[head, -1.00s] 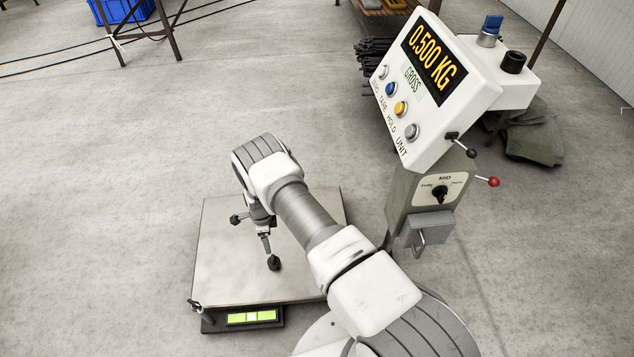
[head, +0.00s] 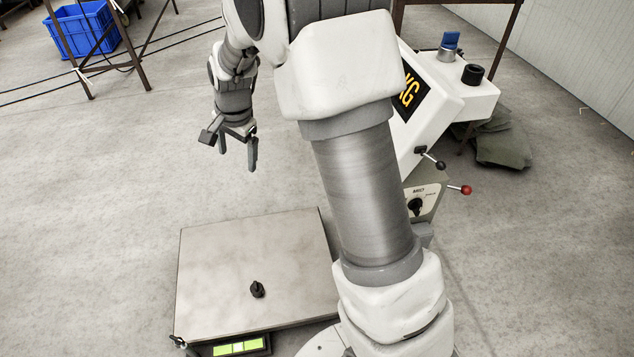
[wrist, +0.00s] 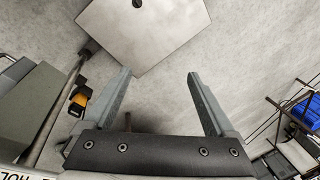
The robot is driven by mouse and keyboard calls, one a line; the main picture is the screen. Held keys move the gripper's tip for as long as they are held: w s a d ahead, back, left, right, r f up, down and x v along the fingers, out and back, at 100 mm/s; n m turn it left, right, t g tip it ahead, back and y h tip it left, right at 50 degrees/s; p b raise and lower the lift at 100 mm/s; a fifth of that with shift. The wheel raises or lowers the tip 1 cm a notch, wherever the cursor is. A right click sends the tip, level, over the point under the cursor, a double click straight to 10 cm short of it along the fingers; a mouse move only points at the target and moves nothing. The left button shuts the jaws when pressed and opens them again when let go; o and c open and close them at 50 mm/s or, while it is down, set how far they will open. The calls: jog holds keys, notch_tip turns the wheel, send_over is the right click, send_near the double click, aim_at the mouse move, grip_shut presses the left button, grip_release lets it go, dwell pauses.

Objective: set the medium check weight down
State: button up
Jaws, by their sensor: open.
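The check weight (head: 257,289) is a small dark piece with a knob. It stands alone on the bare metal pan of the floor scale (head: 215,255), near the pan's middle. In the wrist view the weight (wrist: 137,4) shows at the top edge, on the pan (wrist: 165,30). My gripper (head: 238,157) is open and empty, raised and beyond the far edge of the pan, clear of the weight.
The white indicator head (head: 437,100) stands at right, its display mostly hidden behind my arm. Levers with black and red knobs (head: 466,190) stick out there. A blue crate (head: 80,32) and a metal-legged frame stand at the back left. The floor left of the scale is clear.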

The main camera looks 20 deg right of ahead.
jog(key=s+d+r+n, duration=0.2)
jog(key=s+r+n, duration=0.1)
jog(key=s+r, duration=0.5)
jog(key=s+d+r+n+t, duration=0.1)
jog(key=s+r+n, duration=0.1)
jog(key=s, duration=0.5)
jog(key=s+d+r+n+t, duration=0.1)
jog(key=s+d+r+n, duration=0.1)
jog(key=s, duration=0.5)
jog(key=s+d+r+n+t, duration=0.1)
jog(key=s+r+n, duration=0.2)
jog(key=s, duration=0.4)
jog(key=shift+s+d+r+h, duration=0.15)
jog(key=shift+d+r+h, duration=0.1)
jog(key=shift+d+h, duration=0.15)
notch_tip(320, 180, up, 24)
jog(key=p, duration=2.3)
jog(key=shift+f+p, duration=0.2)
jog(key=shift+p, duration=0.1)
